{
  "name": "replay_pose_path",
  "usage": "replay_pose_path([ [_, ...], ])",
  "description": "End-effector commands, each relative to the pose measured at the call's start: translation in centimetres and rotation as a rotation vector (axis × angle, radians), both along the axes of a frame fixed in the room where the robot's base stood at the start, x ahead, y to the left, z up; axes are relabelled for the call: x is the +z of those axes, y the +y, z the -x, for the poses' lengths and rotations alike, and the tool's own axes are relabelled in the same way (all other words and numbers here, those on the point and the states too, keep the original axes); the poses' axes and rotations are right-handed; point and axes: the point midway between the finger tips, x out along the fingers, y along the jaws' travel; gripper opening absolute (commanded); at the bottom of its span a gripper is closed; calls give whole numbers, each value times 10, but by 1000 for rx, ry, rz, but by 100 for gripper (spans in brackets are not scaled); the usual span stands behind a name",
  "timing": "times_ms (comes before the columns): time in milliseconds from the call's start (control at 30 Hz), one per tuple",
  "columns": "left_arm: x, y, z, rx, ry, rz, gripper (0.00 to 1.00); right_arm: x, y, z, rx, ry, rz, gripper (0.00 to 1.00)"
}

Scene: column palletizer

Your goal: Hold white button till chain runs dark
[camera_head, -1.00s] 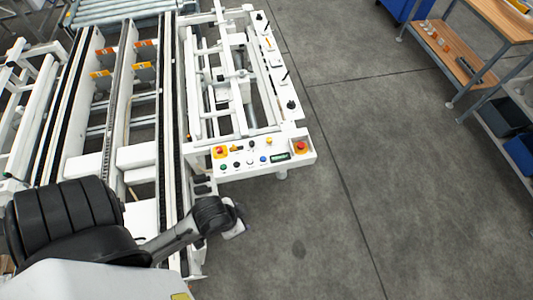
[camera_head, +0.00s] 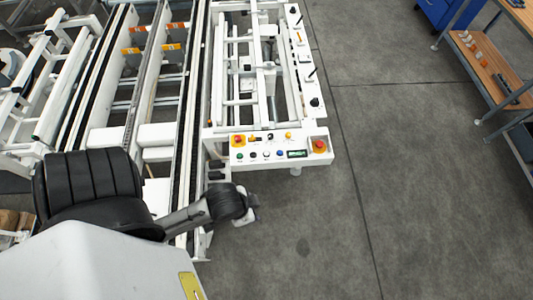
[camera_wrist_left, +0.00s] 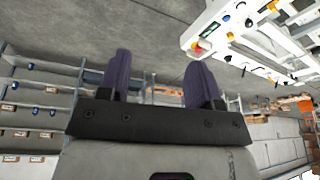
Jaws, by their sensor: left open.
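The white button (camera_head: 266,155) is in the lower row of a white control panel (camera_head: 216,152), between a black and a blue button. My left gripper (camera_head: 250,212) is below the panel in the head view, apart from it, its fingers small and mostly hidden behind the wrist. In the left wrist view, its two purple fingers (camera_wrist_left: 158,65) stand apart with nothing between them. The panel (camera_wrist_left: 222,30) shows at the upper right there, beyond the right finger; I cannot pick out the white button in it. A chain track (camera_head: 138,90) runs lengthwise in the conveyor. My right gripper is not in view.
Red emergency stops sit at the panel's left (camera_head: 238,140) and right (camera_head: 319,146). A white machine frame (camera_head: 222,80) with levers stands behind the panel. The grey floor (camera_head: 380,160) right of it is clear. A wooden workbench (camera_head: 490,65) stands at the far right.

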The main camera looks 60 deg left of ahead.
Motion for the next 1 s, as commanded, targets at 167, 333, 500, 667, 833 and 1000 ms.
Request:
replay_pose_path([
  [167,0,0,0,0,0,0,42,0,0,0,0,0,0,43],
  [333,0,0,0,0,0,0,26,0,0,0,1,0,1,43],
  [500,0,0,0,0,0,0,10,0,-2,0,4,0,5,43],
  [667,0,0,0,0,0,0,0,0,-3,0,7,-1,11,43],
  [833,0,0,0,0,0,0,0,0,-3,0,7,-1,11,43],
  [1000,0,0,0,0,0,0,0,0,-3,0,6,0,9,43],
])
